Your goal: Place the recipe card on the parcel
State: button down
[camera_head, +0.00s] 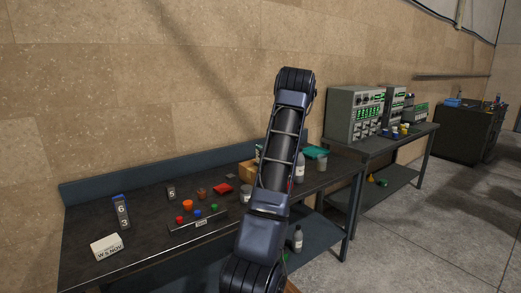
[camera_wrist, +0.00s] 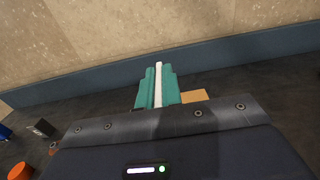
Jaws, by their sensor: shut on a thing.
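My gripper (camera_wrist: 158,88) shows in the wrist view as two teal fingers, close together. They are shut on a thin white thing seen edge-on, which looks like the recipe card (camera_wrist: 158,72). A tan cardboard surface, which looks like the parcel (camera_wrist: 195,96), shows just right of and below the fingertips, mostly hidden by my gripper. In the head view a tan box (camera_head: 247,172) stands at the back of the dark bench, partly hidden behind my arm. My arm hides the gripper in that view.
On the bench (camera_head: 150,205) are a white sign block (camera_head: 106,246), a blue-topped number stand (camera_head: 121,212), an orange cup (camera_head: 188,204), a button panel (camera_head: 197,219) and a bottle (camera_head: 300,167). A second bench with grey instruments (camera_head: 354,114) stands right.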

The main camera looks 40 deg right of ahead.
jog(key=shift+f, duration=0.1)
jog(key=c, duration=1.6)
grip_release()
jog(key=shift+o, duration=0.2)
